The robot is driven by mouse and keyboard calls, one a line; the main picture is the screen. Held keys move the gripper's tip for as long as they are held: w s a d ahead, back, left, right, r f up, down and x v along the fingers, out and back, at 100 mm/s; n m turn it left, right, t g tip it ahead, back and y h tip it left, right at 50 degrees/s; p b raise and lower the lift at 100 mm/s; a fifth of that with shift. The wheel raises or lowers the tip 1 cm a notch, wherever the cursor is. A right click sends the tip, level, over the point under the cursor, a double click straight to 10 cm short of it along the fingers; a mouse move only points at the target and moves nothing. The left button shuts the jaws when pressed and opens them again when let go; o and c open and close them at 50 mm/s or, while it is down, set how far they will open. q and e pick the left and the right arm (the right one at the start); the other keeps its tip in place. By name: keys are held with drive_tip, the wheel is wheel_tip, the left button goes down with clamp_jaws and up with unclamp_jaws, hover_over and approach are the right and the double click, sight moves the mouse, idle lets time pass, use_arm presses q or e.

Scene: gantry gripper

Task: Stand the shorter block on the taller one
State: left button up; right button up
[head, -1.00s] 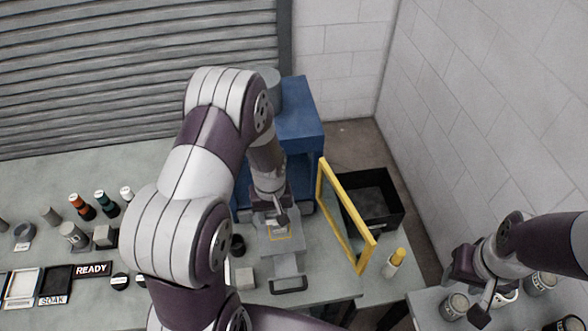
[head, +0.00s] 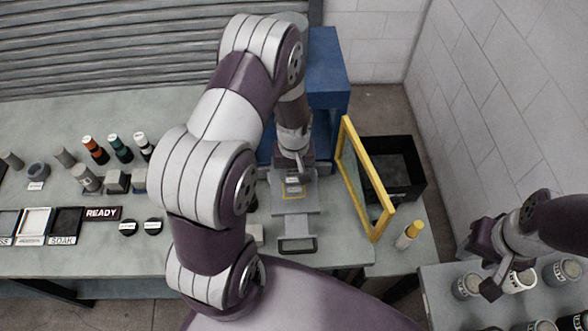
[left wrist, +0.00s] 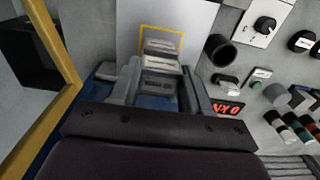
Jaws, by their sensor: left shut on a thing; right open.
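My left gripper (head: 294,172) is over a grey plate (head: 296,209) that bears a yellow square outline. In the left wrist view, the left gripper (left wrist: 160,86) is shut on a small grey block (left wrist: 158,86) with a pale label. Another labelled grey face (left wrist: 161,45) shows just beyond it, at the yellow outline. The two overlap in this view, so I cannot tell whether they touch, or which block is taller. The arm hides part of the bench in the head view. My right gripper (head: 489,278) is open and apart, over the right-hand table.
A yellow frame (head: 363,180) stands upright right of the plate, with a black bin (head: 412,187) behind it. A yellow-capped bottle (head: 409,235) is nearby. Cans (head: 467,286) stand under the right gripper. A grey block (head: 256,235) lies left of the plate.

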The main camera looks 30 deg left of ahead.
use_arm(q)
drive_tip(key=shift+s, duration=0.1)
drive_tip(key=shift+w+f, duration=0.3)
drive_tip(key=shift+f, duration=0.05)
drive_tip(key=shift+s+b, duration=0.15)
drive_tip(key=shift+b, duration=0.15)
drive_tip(key=shift+f, duration=0.2)
drive_tip(key=o, duration=1.3)
drive_tip(key=shift+o, duration=0.2)
